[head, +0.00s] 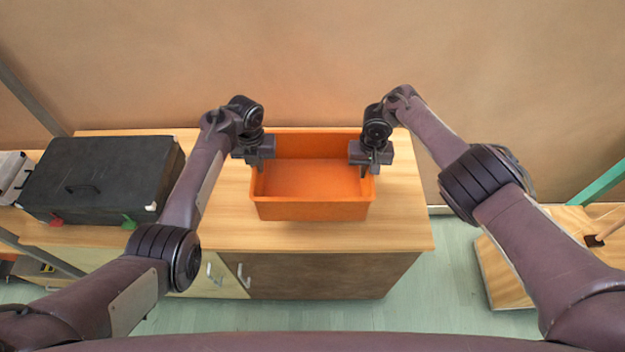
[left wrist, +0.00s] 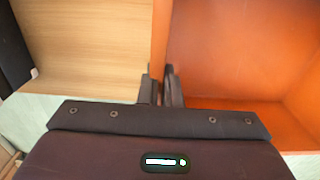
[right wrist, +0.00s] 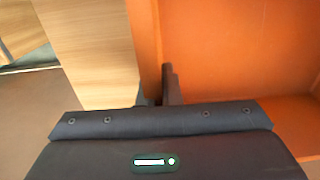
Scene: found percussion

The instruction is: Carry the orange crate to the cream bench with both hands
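The orange crate (head: 312,209) is open-topped, empty and level over the wood-topped cabinet (head: 405,215). I cannot tell whether it rests on the top or hangs just above it. My left gripper (head: 257,165) is at the crate's left wall; in the left wrist view its fingers (left wrist: 161,88) stand close on either side of that wall (left wrist: 160,45). My right gripper (head: 371,168) is at the right wall; in the right wrist view its fingers (right wrist: 157,90) straddle that wall (right wrist: 143,40). Both look shut on it. The cream bench cannot be told apart for sure.
A black case (head: 98,175) with red and green clips lies to the left. A low wooden platform (head: 500,275) stands on the pale green floor (head: 450,265) at the right. A tan wall (head: 310,60) rises behind the cabinet. The cabinet top right of the crate is clear.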

